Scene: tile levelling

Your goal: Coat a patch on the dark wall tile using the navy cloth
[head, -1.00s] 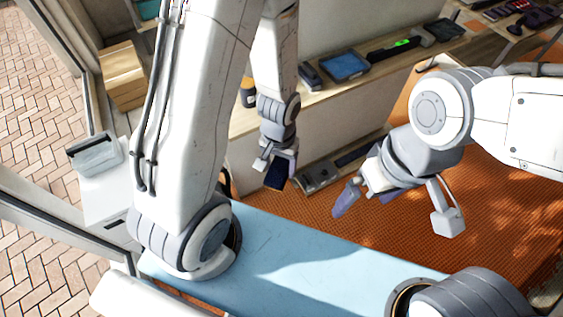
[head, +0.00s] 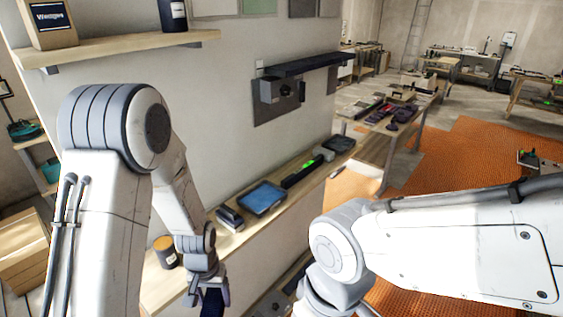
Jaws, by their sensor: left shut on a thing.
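My left gripper (head: 207,290) hangs near the bottom edge, in front of the wooden shelf, and is shut on the navy cloth (head: 212,303). The cloth is a small dark piece, partly cut off by the picture's bottom edge. Several square tiles are on the wall at the top edge, cut off by the frame.
A long wooden shelf (head: 238,236) along the wall holds an orange-lidded jar (head: 165,251), a blue tray (head: 262,198) and several tools. A dark ledge (head: 305,64) with a grey box (head: 283,90) juts from the wall. An upper shelf (head: 115,48) is at top left. Orange flooring lies right.

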